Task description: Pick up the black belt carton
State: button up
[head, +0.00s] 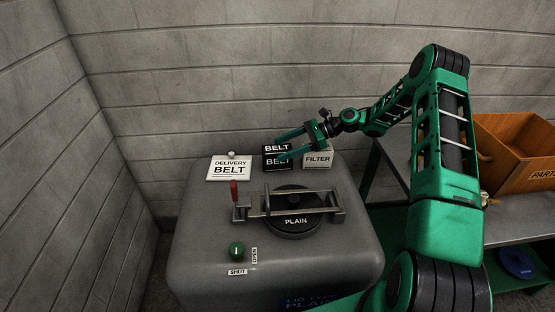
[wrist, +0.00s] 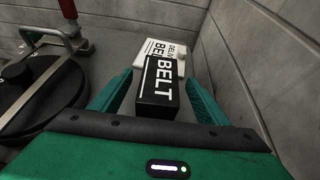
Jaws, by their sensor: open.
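The black belt carton (head: 277,165) stands at the back of the grey machine's top, marked BELT in white letters. My gripper (head: 280,144) is open, with its green fingers reaching to the carton from the right in the head view. In the wrist view the black carton (wrist: 158,91) lies between the two open fingers (wrist: 155,92), with a gap visible on each side. Whether either finger touches it cannot be told. Part of the carton is hidden behind a finger in the head view.
A white DELIVERY BELT card (head: 229,175) is left of the carton; a white FILTER carton (head: 318,159) is right. In front are a round PLAIN lid (head: 293,222) under a clamp bar, a red-handled lever (head: 234,191) and a green knob (head: 237,249). A wooden parts box (head: 510,150) stands right.

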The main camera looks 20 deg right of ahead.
jog(key=shift+c, duration=0.6)
jog(key=c, duration=1.3)
